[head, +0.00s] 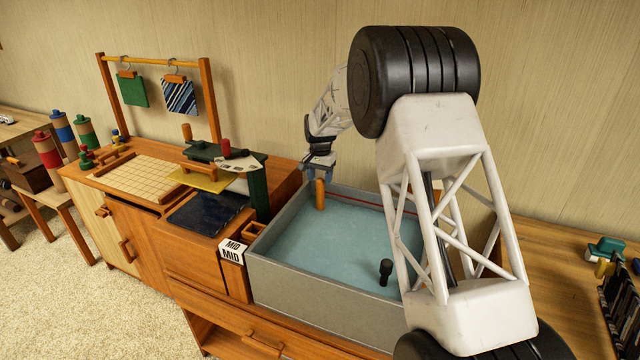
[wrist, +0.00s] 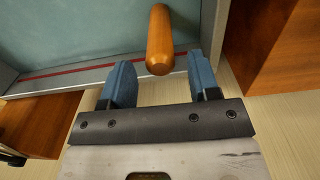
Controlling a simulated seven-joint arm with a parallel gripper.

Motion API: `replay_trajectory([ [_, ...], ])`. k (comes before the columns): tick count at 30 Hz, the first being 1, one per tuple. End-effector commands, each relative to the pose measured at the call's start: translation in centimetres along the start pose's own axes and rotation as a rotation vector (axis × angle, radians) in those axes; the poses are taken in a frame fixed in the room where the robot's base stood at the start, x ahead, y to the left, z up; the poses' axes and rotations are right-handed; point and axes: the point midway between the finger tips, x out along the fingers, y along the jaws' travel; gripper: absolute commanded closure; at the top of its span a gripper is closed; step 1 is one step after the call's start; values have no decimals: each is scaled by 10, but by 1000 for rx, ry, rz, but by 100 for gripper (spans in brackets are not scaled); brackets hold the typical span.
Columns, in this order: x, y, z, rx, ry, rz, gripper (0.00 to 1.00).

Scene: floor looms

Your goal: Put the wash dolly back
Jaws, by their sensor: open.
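An orange wooden handle (head: 319,194), which looks like the wash dolly's, stands upright in the grey tub (head: 320,305) near its back left corner. Whatever is at its lower end is hidden by the pale blue water or cannot be made out. My gripper (head: 319,172) is open over the handle's top. In the wrist view the handle (wrist: 160,38) points its rounded end towards my gripper (wrist: 160,68), in line with the gap between the blue fingers. The fingers are not closed on it.
A black knob (head: 386,268) stands in the tub at the front right. A MID sign (head: 232,250) is at the tub's left. Left of it is a cabinet with a gridded board (head: 138,175) and a dark green post (head: 259,190). A rack (head: 155,60) with hanging cloths stands behind.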

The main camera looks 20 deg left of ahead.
Motion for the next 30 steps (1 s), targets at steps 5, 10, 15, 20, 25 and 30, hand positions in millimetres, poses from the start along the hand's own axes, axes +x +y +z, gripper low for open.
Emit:
replay_trajectory([
  [5,-31,0,0,0,2,-1,44],
  [10,-56,0,0,0,1,-1,44],
  [15,-74,0,0,0,0,0,44],
  [20,-82,0,0,0,0,1,44],
  [25,-84,0,0,0,-1,1,44],
  [30,-84,0,0,0,-1,1,44],
])
